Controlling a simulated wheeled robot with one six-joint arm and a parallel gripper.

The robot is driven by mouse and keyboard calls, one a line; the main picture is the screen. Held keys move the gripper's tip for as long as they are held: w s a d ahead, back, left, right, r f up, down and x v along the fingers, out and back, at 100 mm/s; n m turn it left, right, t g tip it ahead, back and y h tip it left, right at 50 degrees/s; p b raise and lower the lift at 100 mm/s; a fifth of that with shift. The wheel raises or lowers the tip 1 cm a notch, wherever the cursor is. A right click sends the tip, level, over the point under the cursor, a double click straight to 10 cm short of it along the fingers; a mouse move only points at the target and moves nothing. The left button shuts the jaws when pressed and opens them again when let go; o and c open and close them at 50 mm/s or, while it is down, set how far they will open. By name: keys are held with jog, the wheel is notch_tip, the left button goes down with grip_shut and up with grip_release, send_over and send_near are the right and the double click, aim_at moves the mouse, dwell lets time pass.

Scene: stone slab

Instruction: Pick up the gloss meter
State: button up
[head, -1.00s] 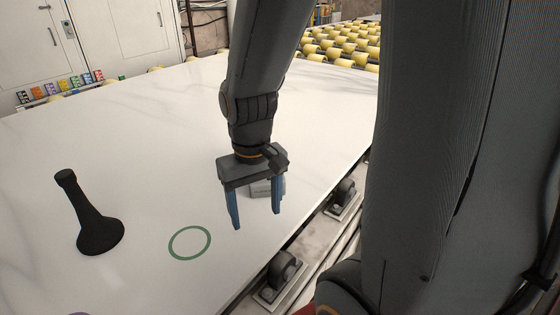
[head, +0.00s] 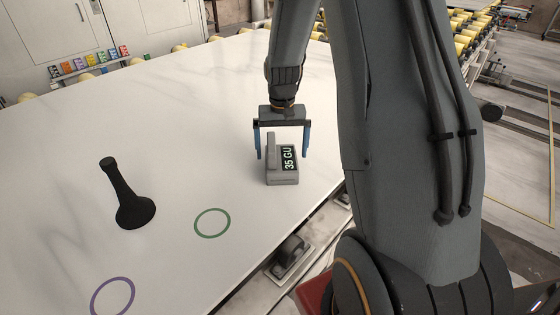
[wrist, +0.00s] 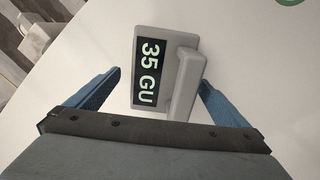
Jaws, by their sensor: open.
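The gloss meter (head: 283,178) is a small grey block with a raised handle bar and a dark display reading "35 GU". It stands on the white stone slab (head: 180,130) near the slab's right edge. In the wrist view the gloss meter (wrist: 168,68) lies ahead of and partly between the blue fingers, with its handle towards the right finger. My gripper (head: 283,157) is open and empty, its two blue fingers spread beyond the meter's sides. In the wrist view my gripper (wrist: 160,82) shows no finger clearly touching the meter.
A black flared, bottle-like object (head: 130,200) stands on the slab to the left. A green ring (head: 212,223) and a purple ring (head: 112,297) are marked on the slab.

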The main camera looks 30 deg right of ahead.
aim_at(281, 158)
jog(key=shift+f+p, duration=0.8)
jog(key=shift+f, duration=1.55)
jog(key=c, duration=1.6)
jog(key=shift+c, duration=0.2)
jog(key=shift+r, duration=0.2)
jog(key=shift+r+b, duration=0.45)
jog(key=shift+r, duration=0.35)
jog(key=shift+s+r+b, duration=0.2)
jog(key=shift+r+b, duration=0.2)
jog(key=shift+r, duration=0.4)
jog(key=s+d+b, duration=0.1)
jog(key=s+d, duration=0.2)
jog(key=s, duration=0.5)
jog(key=s+d+b, duration=0.2)
jog(key=s+d, duration=0.1)
jog(key=s, duration=0.5)
jog(key=shift+d, duration=0.25)
